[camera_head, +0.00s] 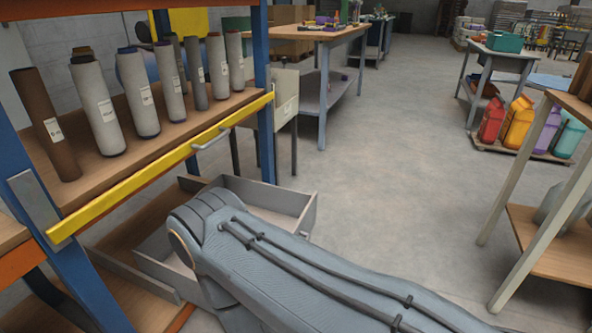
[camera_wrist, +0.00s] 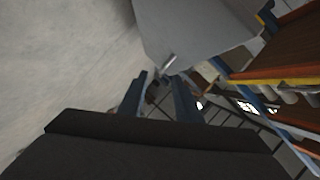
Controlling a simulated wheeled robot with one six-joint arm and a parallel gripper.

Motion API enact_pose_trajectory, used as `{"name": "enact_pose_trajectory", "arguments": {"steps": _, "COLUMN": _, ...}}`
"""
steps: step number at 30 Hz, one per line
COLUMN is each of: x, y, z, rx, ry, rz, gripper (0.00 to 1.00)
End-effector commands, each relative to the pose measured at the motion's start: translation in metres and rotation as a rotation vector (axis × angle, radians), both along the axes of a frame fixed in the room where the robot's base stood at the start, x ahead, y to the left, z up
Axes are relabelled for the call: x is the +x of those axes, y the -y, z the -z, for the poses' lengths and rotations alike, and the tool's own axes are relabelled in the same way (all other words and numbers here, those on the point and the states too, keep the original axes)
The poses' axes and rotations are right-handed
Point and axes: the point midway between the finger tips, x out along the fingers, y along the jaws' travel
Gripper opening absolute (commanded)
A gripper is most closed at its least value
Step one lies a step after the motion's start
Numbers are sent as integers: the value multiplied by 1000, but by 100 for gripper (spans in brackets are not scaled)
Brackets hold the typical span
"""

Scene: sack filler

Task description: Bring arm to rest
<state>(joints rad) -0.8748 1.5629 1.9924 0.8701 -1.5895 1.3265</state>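My grey arm (camera_head: 290,265) reaches from the lower right of the head view toward the shelf rack. Its elbow end is over an open grey drawer (camera_head: 270,195) low in the rack and hides part of it. My gripper does not show in the head view. In the wrist view my gripper (camera_wrist: 160,76) has two dark fingers standing apart with nothing visible held between them. A large grey panel (camera_wrist: 200,25) with a small light handle (camera_wrist: 169,61) is beyond the fingertips. I cannot tell whether they touch it.
The rack's yellow bar (camera_head: 165,168) runs before a shelf of several upright rolls (camera_head: 97,103). A wooden stand (camera_head: 545,235) is at right. Coloured containers (camera_head: 517,122) sit on a pallet beyond. The central floor (camera_head: 380,150) is clear.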

Motion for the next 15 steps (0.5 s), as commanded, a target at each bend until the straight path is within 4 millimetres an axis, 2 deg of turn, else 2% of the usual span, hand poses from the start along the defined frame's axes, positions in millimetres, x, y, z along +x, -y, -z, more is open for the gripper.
{"name": "enact_pose_trajectory", "arguments": {"steps": 1, "x": 7, "y": 10, "z": -2, "rx": -3, "ry": -11, "rz": 23, "gripper": 31}}
{"name": "enact_pose_trajectory", "arguments": {"steps": 4, "x": 17, "y": 19, "z": -5, "rx": -9, "ry": -37, "rz": 46, "gripper": 31}}
{"name": "enact_pose_trajectory", "arguments": {"steps": 15, "x": 53, "y": 15, "z": -28, "rx": -44, "ry": -185, "rz": 53, "gripper": 31}}
